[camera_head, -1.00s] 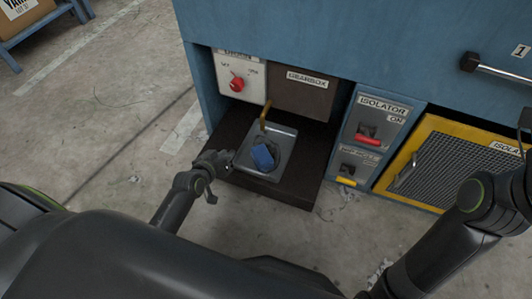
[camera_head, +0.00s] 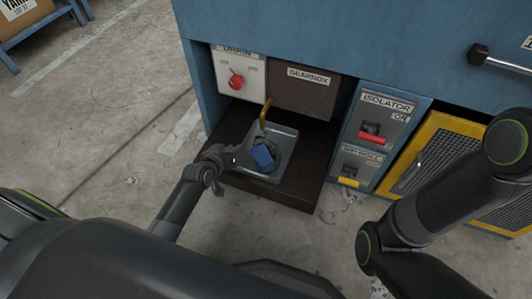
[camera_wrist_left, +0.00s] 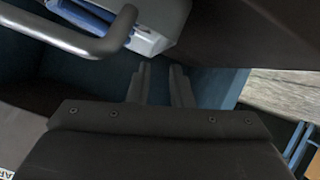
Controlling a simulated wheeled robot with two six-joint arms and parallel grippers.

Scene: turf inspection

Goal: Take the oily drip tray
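The drip tray (camera_head: 287,132) is a grey, shallow tray on a dark brown shelf under the machine. Dark oil and a blue block-like item (camera_head: 263,157) lie in it. My left gripper (camera_head: 231,157) is at the tray's left edge. In the left wrist view, my left gripper (camera_wrist_left: 160,72) has its two fingers apart with nothing visible between them. A grey bar handle (camera_wrist_left: 105,45) is to the left of the fingers, apart from them, and part of the light grey tray (camera_wrist_left: 150,42) is beyond. My right gripper is out of view.
A brass drain pipe (camera_head: 265,114) comes down over the tray. The drain panel (camera_head: 238,72), gearbox (camera_head: 302,90) and isolator panel (camera_head: 373,122) stand around it. The dark shelf (camera_head: 308,165) extends in front.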

